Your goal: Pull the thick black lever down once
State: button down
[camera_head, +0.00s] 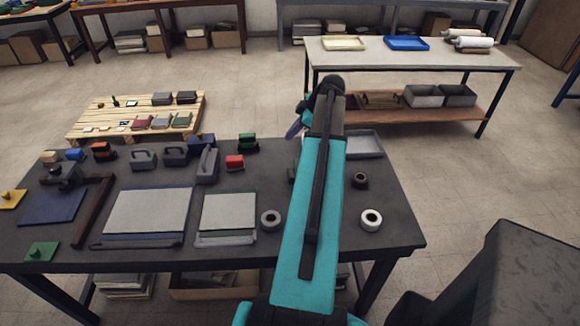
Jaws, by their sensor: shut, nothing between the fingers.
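My arm reaches forward over the dark workbench and bends left at its end. My gripper (293,131) is small in view, above the bench's far edge, pointing down and left; it is shut and holds nothing. I cannot clearly pick out a thick black lever. A black device (66,176) stands at the bench's left end, by a blue sheet (53,206), far from my gripper. A dark bar frame (93,213) lies beside it. A dark part (291,173) shows just left of my arm; the arm hides the rest there.
Two stacks of sheets (148,212) (228,213) and tape rolls (271,219) (371,220) lie in front.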

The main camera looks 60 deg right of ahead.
aim_at(292, 177)
jog(key=shift+f, duration=0.15)
notch_tip(292, 177, down, 8)
jog(key=s+a+b, duration=0.2)
jog(key=b, duration=0.1)
jog(key=shift+a, duration=0.35)
jog(key=shift+b, duration=0.3)
dwell(1.9)
jog(key=shift+s+a+f+b, duration=0.1)
jog(key=shift+a+f+b, duration=0.05)
jog(key=shift+f+b, duration=0.2)
jog(key=shift+s+a+f, duration=0.1)
jog(key=shift+f, duration=0.2)
dwell(0.9)
